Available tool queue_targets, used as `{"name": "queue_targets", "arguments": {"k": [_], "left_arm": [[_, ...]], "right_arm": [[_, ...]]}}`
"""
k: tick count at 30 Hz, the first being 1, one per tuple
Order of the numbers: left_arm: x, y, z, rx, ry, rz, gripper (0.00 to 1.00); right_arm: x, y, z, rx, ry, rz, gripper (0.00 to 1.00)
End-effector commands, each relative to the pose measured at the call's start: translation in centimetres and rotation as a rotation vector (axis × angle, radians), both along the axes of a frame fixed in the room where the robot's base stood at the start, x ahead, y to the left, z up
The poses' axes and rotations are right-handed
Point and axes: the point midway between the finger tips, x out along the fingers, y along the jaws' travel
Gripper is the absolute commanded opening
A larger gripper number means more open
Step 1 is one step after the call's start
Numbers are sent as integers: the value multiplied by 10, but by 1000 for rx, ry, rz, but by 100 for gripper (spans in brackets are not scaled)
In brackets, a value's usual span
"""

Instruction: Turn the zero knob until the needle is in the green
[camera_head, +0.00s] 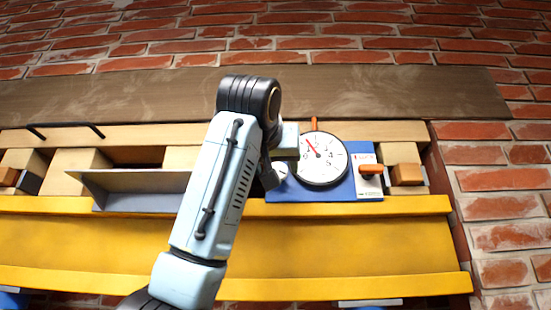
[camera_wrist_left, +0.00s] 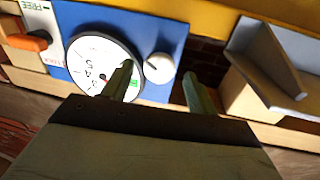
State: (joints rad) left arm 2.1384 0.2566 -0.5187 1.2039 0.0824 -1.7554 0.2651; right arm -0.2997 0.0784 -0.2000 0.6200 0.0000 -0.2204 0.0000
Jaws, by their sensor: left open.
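The round white dial gauge (camera_head: 323,160) is on a blue plate (camera_head: 335,197). In the head view its red needle points up and left. The dial also shows in the left wrist view (camera_wrist_left: 92,55), where a bit of green shows at its rim, partly behind a finger. A small white knob (camera_wrist_left: 158,67) is beside the dial on the blue plate; I take it as the zero knob. My left gripper (camera_wrist_left: 158,70) is open, its fingers appearing on either side of the knob; contact cannot be told. In the head view my left arm partly covers this area.
An orange lever (camera_head: 371,169) is on a white label right of the dial. A grey angled bracket (camera_head: 140,182) sticks out at left. Wooden blocks (camera_head: 405,174) and a yellow beam (camera_head: 370,245) run along the brick wall.

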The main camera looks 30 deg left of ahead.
Motion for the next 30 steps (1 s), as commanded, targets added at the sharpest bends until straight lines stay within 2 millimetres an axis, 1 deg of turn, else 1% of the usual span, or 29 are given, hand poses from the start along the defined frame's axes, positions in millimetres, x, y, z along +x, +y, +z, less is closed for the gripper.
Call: {"name": "queue_targets", "arguments": {"k": [1,4,13,23,30], "left_arm": [[5,2,1,1,1,0,58],[10,4,0,1,1,0,58],[11,5,-1,0,0,0,58],[11,4,-1,0,0,-1,15],[11,4,-1,-16,-10,-2,14]], "right_arm": [[0,0,3,0,0,0,38],[0,0,5,0,0,0,38],[-1,0,5,0,0,0,38],[-1,0,5,0,1,0,38],[-1,0,3,0,1,0,38]]}}
